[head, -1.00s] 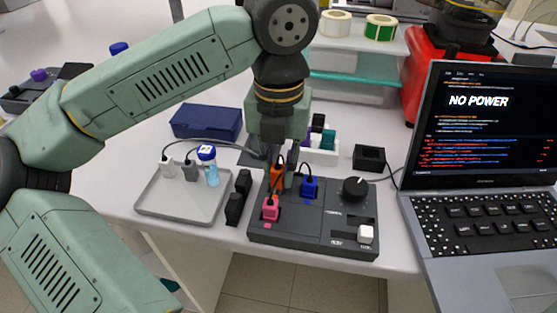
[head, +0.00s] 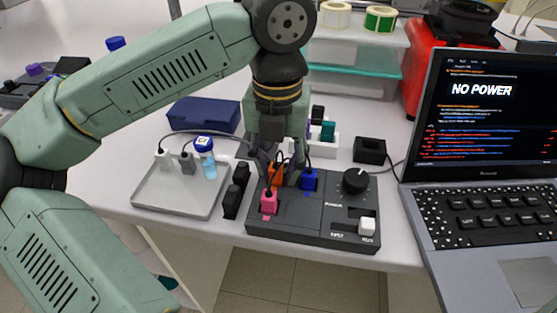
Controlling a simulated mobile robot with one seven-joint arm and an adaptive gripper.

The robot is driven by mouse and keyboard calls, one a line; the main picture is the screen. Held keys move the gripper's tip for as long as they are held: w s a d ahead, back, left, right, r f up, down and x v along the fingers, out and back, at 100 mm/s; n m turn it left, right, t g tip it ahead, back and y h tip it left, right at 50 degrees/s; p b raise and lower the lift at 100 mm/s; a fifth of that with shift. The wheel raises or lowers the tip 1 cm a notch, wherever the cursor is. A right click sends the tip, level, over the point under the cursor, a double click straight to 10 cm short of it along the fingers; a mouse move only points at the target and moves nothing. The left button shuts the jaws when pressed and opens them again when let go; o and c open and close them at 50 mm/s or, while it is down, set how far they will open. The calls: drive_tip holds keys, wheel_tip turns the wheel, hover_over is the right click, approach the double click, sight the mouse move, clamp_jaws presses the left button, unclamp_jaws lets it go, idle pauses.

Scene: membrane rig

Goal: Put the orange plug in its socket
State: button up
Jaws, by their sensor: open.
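The orange plug (head: 276,174) stands upright at the back left of the dark control panel (head: 285,222), with a black cable looping from its top. It is behind the pink plug (head: 269,202) and left of the blue plug (head: 309,181), both standing in the panel. My gripper (head: 275,163) points down over the orange plug, its jaws open around the plug's upper part. The fingers and cable partly hide the plug and its socket. I cannot tell whether the plug is fully seated.
A grey tray (head: 214,208) with white and grey plugs and a blue-capped bottle (head: 208,160) is on the left. Black blocks (head: 232,200) stand beside the panel. A laptop (head: 470,130) reading NO POWER is on the right. A black box (head: 369,150) sits behind.

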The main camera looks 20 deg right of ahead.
drive_tip(key=shift+s+f, duration=0.1)
wheel_tip(320, 180, up, 8)
drive_tip(key=shift+r, duration=0.1)
idle(0.7)
